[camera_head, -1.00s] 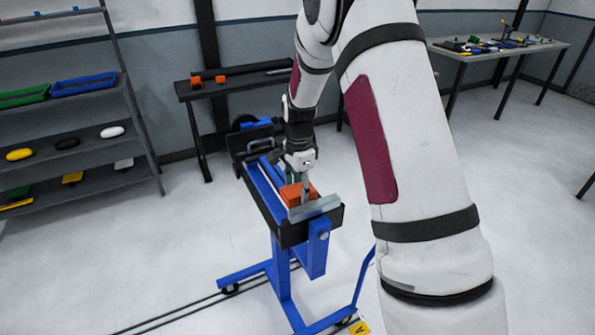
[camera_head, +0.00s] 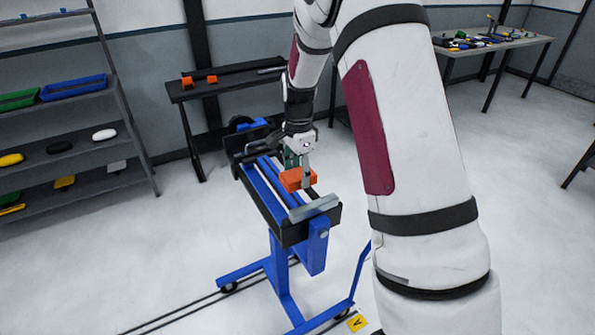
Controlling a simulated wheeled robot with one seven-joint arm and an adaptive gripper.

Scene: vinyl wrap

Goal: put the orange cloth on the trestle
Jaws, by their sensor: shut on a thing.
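The orange cloth (camera_head: 291,181) is a small folded block between the fingers of my gripper (camera_head: 296,168). My gripper points down and is shut on the cloth. The cloth appears just above the top of the blue and black trestle (camera_head: 268,205), near its front end; I cannot tell whether it touches the rails. The trestle has blue legs on castors and a grey bar (camera_head: 314,207) across its near end. My arm covers the area to the right of the trestle.
A shelf rack at left holds a green bin (camera_head: 18,100), a blue bin (camera_head: 73,87) and several small items. A dark bench (camera_head: 225,88) with orange items stands behind the trestle. A table (camera_head: 490,44) with tools is at back right. Open floor surrounds the trestle.

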